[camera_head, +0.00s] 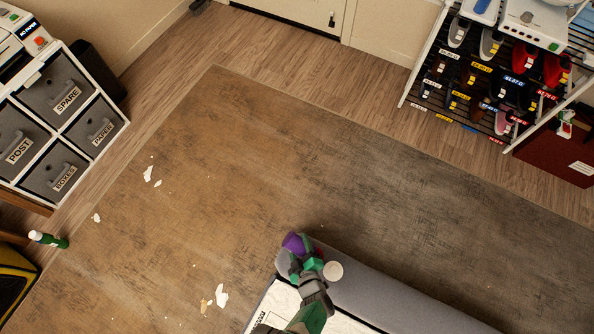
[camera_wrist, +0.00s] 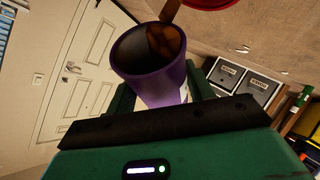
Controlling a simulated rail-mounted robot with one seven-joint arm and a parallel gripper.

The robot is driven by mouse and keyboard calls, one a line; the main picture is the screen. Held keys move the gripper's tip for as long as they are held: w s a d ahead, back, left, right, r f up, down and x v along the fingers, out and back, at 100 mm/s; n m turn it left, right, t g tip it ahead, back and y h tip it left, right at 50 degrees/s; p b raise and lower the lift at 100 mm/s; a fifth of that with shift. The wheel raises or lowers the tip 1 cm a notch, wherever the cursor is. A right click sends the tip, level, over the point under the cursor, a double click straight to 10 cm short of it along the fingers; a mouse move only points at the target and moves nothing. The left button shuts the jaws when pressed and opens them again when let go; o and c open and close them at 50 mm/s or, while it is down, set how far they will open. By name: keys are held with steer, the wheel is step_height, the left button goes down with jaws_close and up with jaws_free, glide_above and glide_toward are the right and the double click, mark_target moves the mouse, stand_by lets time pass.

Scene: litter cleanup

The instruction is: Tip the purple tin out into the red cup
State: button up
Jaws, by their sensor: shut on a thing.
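The purple tin (camera_head: 293,242) is in my gripper (camera_head: 304,260), above the end of a grey surface. In the wrist view the tin (camera_wrist: 165,84) sits between the green fingers (camera_wrist: 160,95) with its mouth towards the top of the picture. Brown contents show inside the mouth, and a brown piece (camera_wrist: 171,10) shows at or just beyond the rim. The red cup (camera_wrist: 208,3) appears only as a red edge, cut off at the top of the wrist view. I cannot tell whether the tin's mouth is over the cup. In the head view my gripper hides that area.
A pale round thing (camera_head: 333,271) is right beside my gripper. The grey surface (camera_head: 400,305) is clear to the right; white printed sheets (camera_head: 281,306) lie at the near side. White scraps (camera_head: 221,296) and a green bottle (camera_head: 48,239) lie on the floor. Drawers (camera_head: 62,112) stand left.

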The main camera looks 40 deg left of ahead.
steer(key=shift+w+d+m+y+b, duration=0.15)
steer(key=shift+d+m+y+b, duration=0.6)
steer(key=shift+b, duration=0.6)
steer(key=shift+r+y+b, duration=0.2)
steer(key=shift+y+b, duration=0.1)
steer(key=shift+y, duration=0.15)
steer(key=shift+r, duration=0.15)
stand_by(0.6)
